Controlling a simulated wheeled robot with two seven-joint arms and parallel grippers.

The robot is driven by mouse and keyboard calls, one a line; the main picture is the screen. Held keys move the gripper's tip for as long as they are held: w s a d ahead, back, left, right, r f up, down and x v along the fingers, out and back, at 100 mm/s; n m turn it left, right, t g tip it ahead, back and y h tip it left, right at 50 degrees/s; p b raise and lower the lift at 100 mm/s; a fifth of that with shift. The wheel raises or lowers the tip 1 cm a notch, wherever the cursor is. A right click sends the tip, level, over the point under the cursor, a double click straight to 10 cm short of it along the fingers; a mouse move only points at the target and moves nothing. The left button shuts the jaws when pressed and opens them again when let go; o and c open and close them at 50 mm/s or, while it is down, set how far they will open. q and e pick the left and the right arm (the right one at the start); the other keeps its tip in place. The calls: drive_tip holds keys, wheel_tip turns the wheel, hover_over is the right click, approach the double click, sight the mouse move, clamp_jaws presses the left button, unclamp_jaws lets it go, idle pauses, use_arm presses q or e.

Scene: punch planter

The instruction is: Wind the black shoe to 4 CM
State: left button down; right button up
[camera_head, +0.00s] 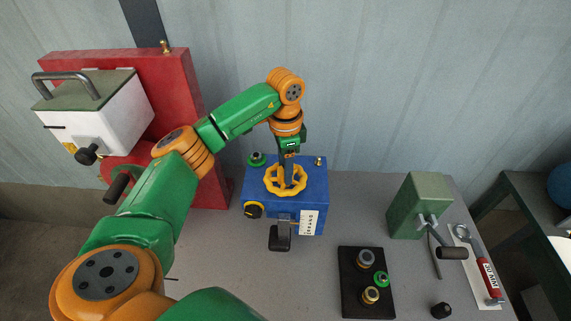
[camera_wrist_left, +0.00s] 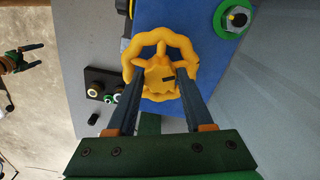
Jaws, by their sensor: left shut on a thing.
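The blue box (camera_head: 313,187) stands on the grey bench with a yellow handwheel (camera_head: 270,187) on its top. My left gripper (camera_head: 289,178) points down into the wheel and is shut on it. In the left wrist view its two fingers (camera_wrist_left: 159,76) sit on either side of the wheel's hub (camera_wrist_left: 158,82), inside the rim. The black shoe (camera_head: 280,239) hangs on the front of the box, beside a white scale (camera_head: 309,222) whose marks are too small to read. My right gripper (camera_wrist_left: 24,66) shows small at the left wrist view's edge; its jaws are unclear.
A black knob (camera_head: 254,210) and a green-ringed fitting (camera_head: 256,159) are on the blue box. A black tray (camera_head: 352,292) with several ringed parts lies at front right. A green block with a crank (camera_head: 418,205) and a red-handled tool (camera_head: 487,278) are further right. A red stand (camera_head: 189,95) rises at left.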

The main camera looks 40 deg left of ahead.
use_arm(q)
drive_tip(key=shift+n, duration=1.1)
drive_tip(key=shift+p, duration=0.3)
